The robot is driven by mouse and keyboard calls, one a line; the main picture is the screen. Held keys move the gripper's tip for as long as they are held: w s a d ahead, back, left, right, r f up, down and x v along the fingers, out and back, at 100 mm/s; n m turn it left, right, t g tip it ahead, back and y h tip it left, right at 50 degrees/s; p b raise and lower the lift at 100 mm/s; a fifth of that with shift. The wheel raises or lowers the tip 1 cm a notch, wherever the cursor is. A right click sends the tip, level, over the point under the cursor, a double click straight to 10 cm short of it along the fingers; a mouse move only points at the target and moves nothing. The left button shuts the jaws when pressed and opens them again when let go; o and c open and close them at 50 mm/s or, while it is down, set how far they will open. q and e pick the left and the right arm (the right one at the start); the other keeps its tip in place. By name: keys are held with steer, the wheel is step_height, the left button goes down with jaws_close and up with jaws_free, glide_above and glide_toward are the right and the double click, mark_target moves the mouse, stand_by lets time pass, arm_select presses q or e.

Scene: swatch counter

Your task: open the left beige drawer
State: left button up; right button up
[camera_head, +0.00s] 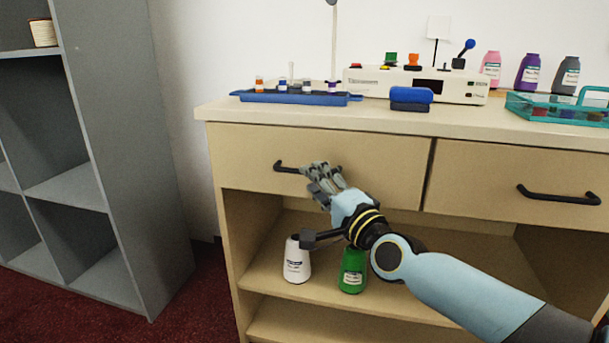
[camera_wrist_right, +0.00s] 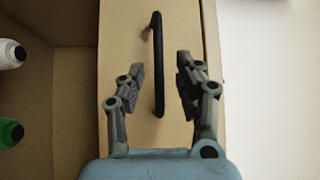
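The left beige drawer (camera_head: 380,160) is shut, its front flush under the counter top. Its black bar handle (camera_head: 283,168) is partly hidden by my right gripper (camera_head: 322,178) in the head view. In the right wrist view the drawer front (camera_wrist_right: 128,40) fills the middle, and the handle (camera_wrist_right: 158,60) runs between the two spread fingers of my right gripper (camera_wrist_right: 160,78). The fingers are open, one on each side of the handle, with a gap on both sides. My left gripper is in neither view.
The right drawer (camera_head: 490,180) with its black handle (camera_head: 558,195) is shut. White (camera_head: 297,262) and green (camera_head: 352,270) bottles stand on the open shelf below. A blue tray (camera_head: 300,98) and white device (camera_head: 415,85) sit on the counter. A grey shelf unit (camera_head: 120,130) stands left.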

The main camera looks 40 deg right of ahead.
steer(key=shift+w+d+r, duration=0.1)
steer(key=shift+w, duration=1.05)
steer(key=shift+w+d+r, duration=0.1)
steer(key=shift+w, duration=1)
jaws_close()
steer(key=shift+f, duration=0.1)
